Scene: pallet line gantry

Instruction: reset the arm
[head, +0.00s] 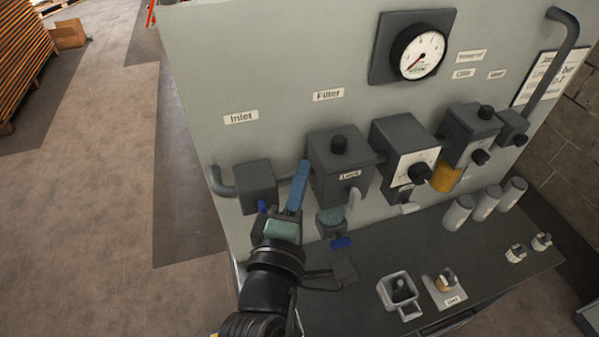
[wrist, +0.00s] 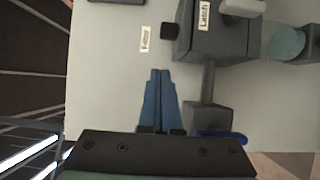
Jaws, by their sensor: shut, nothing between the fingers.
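My gripper (head: 302,167) has two blue fingers, closed together and empty, pointing up along the panel front. In the head view it stands between the inlet box (head: 256,187) and the filter box marked "Latch" (head: 335,168), in front of the pipe joining them. In the wrist view the shut fingers (wrist: 160,73) lie side by side, with the latch box (wrist: 212,35) to the upper right. The fingertips seem near the panel, but whether they touch anything cannot be told. My arm comes up from the bottom of the head view and hides part of the bench's left end.
The grey panel (head: 280,45) carries a gauge (head: 418,52) and several dark boxes with knobs. On the bench (head: 430,245) stand grey cylinders, a square cup (head: 399,295) and small knobbed parts. Open floor (head: 110,160) lies left; slatted wood stands at far left.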

